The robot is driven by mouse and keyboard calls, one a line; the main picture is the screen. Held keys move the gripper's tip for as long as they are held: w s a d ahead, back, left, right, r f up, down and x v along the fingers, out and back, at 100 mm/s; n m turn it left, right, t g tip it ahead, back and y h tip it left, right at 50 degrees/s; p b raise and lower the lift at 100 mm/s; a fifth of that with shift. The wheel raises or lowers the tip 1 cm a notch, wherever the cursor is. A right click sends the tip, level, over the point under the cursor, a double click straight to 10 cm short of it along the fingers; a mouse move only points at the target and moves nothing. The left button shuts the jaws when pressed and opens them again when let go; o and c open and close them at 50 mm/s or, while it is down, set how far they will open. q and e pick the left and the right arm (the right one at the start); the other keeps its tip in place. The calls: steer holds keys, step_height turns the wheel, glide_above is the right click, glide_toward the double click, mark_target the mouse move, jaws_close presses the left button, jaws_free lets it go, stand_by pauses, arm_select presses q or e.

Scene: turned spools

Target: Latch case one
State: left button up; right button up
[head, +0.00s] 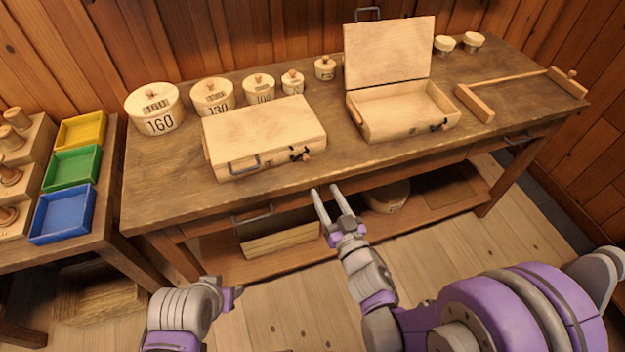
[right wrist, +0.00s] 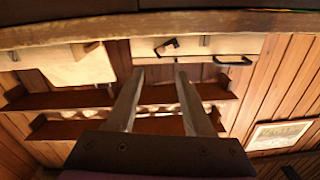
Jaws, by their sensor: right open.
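A pale wooden case (head: 262,130) lies with its lid down on the workbench, left of centre. Its front has a dark handle (head: 243,165) and a dark latch with a wooden knob (head: 300,153); I cannot tell whether the latch is fastened. A second case (head: 405,108) stands open to the right, lid raised. No number shows on either case. My right gripper (head: 326,190) is open and empty, in front of the bench, below and right of the closed case's latch. The right wrist view shows that latch (right wrist: 166,46) beyond its fingers. My left gripper (head: 232,294) is low in front, its jaws unclear.
Numbered round boxes, including one marked 160 (head: 155,108), stand along the back of the workbench (head: 165,195). A wooden gauge (head: 515,78) lies at the right. Yellow, green and blue trays (head: 62,212) sit on the left table. The bench's front edge lies near my right gripper.

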mark_target(307, 159)
steer(key=p+x, duration=0.2)
steer(key=x, duration=0.9)
steer(key=shift+f, duration=0.15)
steer(key=shift+s, duration=0.1)
jaws_close()
